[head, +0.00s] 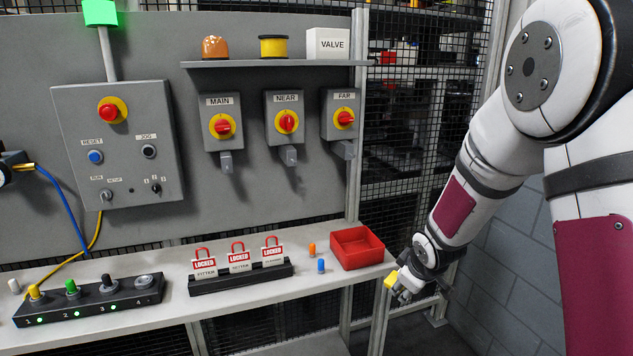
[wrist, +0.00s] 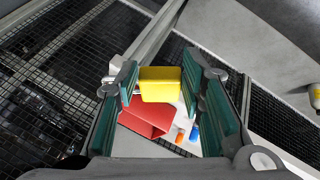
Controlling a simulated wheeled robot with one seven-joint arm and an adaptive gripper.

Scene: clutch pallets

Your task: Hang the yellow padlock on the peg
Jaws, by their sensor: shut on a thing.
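The yellow padlock shows as a plain yellow block (wrist: 160,84) between my finger pads in the wrist view. In the head view a small yellow patch of it (head: 389,280) shows at my fingertips. My gripper (head: 396,285) is shut on it and holds it in the air just right of the bench's right end. No shackle can be made out. I cannot tell which part is the peg; grey hasps (head: 226,162) hang under the MAIN, NEAR and FAR switches.
A red tray (head: 357,248) stands on the bench's right end, with an orange (head: 312,248) and a blue (head: 321,266) small piece left of it. A black rack (head: 240,279) holds three red LOCKED tags. A shelf (head: 270,63) juts out above the switches. A mesh fence stands behind.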

